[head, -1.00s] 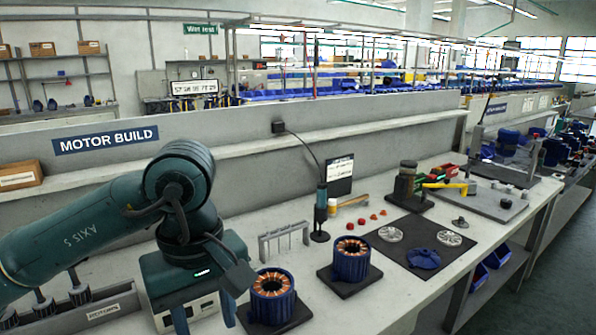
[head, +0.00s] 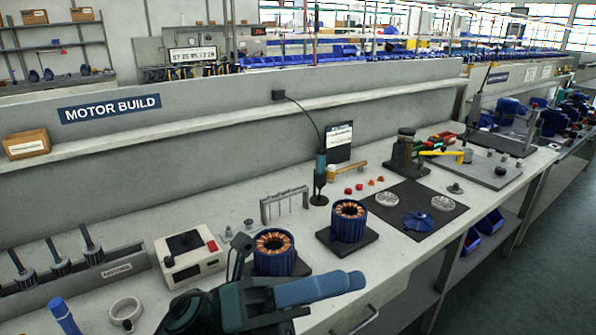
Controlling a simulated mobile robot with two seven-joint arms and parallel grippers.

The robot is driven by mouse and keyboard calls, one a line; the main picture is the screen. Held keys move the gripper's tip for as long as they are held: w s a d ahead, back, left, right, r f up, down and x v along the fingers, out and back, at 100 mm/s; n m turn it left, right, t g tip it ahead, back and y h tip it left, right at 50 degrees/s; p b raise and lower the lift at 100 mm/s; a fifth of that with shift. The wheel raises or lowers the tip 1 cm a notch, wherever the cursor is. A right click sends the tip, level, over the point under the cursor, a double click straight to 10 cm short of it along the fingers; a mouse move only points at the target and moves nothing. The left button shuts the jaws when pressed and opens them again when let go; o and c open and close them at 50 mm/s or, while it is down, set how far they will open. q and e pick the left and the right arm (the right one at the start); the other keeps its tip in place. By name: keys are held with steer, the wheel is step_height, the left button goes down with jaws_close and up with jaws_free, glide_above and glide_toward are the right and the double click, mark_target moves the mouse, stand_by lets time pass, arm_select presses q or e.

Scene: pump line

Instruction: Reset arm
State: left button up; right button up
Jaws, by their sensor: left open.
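My left arm's dark teal wrist comes in low at the bottom edge of the head view, in front of the white box and the left stator. My left gripper (head: 240,258) shows as small dark parts just left of the left stator (head: 273,252), and it is open with nothing seen between its jaws. I cannot tell from this view whether it touches the stator. A blue cylinder lies across the wrist's right side, and I cannot tell if it is part of my arm. My right gripper is not in view.
A white box with a dark top (head: 188,258) stands behind the wrist. Another stator (head: 349,220) stands on a black pad. A dark mat (head: 450,209) holds metal discs and a blue part. A white ring (head: 125,311) lies front left. An upright tool (head: 320,175) stands behind.

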arm_select(q)
steer(key=w+a+f+n+t+y, duration=0.3)
steer(key=a+f+n+t+y, duration=0.25)
steer(key=n, duration=0.55)
steer(key=w+a+f+n+t+y, duration=0.2)
steer(key=w+f+n+t+y, duration=0.15)
steer(key=f+n+t, duration=0.45)
steer(key=w+a+f+n+t+y, duration=0.25)
steer(key=n+t+y, duration=0.4)
steer(key=n, duration=0.75)
steer(key=s+a+f+n+g+y, duration=0.2)
steer(key=s+a+f+n, duration=0.2)
steer(key=f, duration=0.6)
steer(key=s+a+f+n+g+y+p, duration=0.1)
steer(key=s+a+f+n+g+y, duration=0.2)
steer(key=s+f+n, duration=0.3)
step_height(320, 180, down, 5)
steer(key=shift+s+a+g, duration=0.3)
steer(key=shift+s+a, duration=0.05)
steer(key=shift+s, duration=0.7)
